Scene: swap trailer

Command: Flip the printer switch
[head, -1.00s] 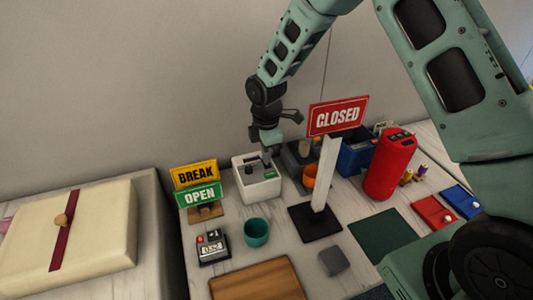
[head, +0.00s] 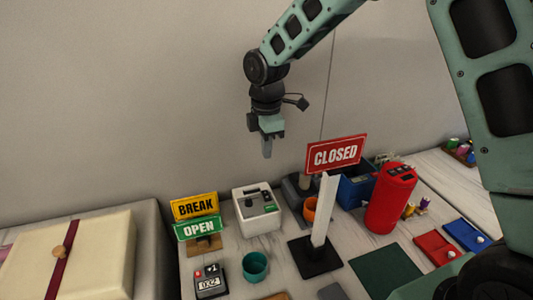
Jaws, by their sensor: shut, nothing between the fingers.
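The printer looks to be the white box (head: 257,212) with a dark slot on top and a small green label or switch (head: 270,208) at its front right. It stands at the back of the table, right of the BREAK and OPEN signs. The switch's position is too small to tell. My gripper (head: 267,152) is shut and empty, pointing down, well above the white box and touching nothing.
A red CLOSED sign (head: 336,153) on a white post stands to the right, with a red cylinder (head: 390,197) beyond it. BREAK sign (head: 195,206), OPEN sign (head: 198,228), teal cup (head: 255,266) and counter device (head: 209,281) are nearby.

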